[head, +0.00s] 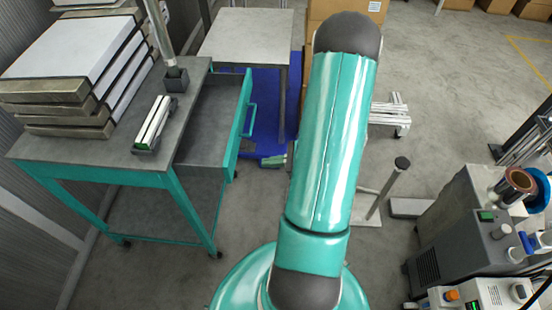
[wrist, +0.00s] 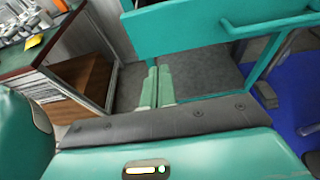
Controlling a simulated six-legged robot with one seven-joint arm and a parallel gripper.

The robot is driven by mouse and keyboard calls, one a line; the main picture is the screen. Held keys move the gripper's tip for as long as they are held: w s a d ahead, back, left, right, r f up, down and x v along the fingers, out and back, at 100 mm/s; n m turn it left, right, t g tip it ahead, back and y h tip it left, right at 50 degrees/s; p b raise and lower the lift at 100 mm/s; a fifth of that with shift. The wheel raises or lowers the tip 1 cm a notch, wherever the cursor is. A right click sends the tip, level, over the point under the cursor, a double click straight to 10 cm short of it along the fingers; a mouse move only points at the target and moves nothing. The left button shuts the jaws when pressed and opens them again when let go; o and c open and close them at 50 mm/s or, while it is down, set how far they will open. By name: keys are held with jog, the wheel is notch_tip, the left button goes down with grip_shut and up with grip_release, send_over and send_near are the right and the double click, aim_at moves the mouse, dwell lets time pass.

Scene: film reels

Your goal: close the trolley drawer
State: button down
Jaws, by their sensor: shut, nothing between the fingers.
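The trolley (head: 190,110) has a grey top and teal legs and stands at the left in the head view. Its drawer (head: 205,115) is pulled out to the right, with a teal front (head: 238,125) and a bar handle (head: 251,118). In the wrist view the drawer front (wrist: 185,28) and handle (wrist: 270,24) fill the top. My gripper (wrist: 157,72) is shut and empty, its two pale green fingers side by side, pointing towards the front's lower edge. I cannot tell whether they touch it. In the head view its tip (head: 265,162) shows right of the drawer; my arm hides the rest.
Stacked flat cases (head: 70,75), a post and a small rack (head: 153,124) stand on the trolley top. A grey table (head: 245,35) over a blue mat (head: 263,95) is behind.

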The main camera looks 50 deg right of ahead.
aim_at(233, 164)
jog(key=x, duration=0.5)
jog(key=r+x, duration=0.1)
jog(key=x, duration=0.2)
jog(key=shift+w+a, duration=0.3)
jog(key=w+a, duration=0.3)
jog(key=w, duration=0.1)
jog(key=w+a, duration=0.4)
jog(key=w, duration=0.1)
jog(key=w+a, duration=0.3)
jog(key=w, duration=0.2)
jog(key=shift+a, duration=0.3)
jog(key=shift+w+a+r, duration=0.1)
jog(key=shift+a, duration=0.05)
jog(key=shift+a, duration=0.1)
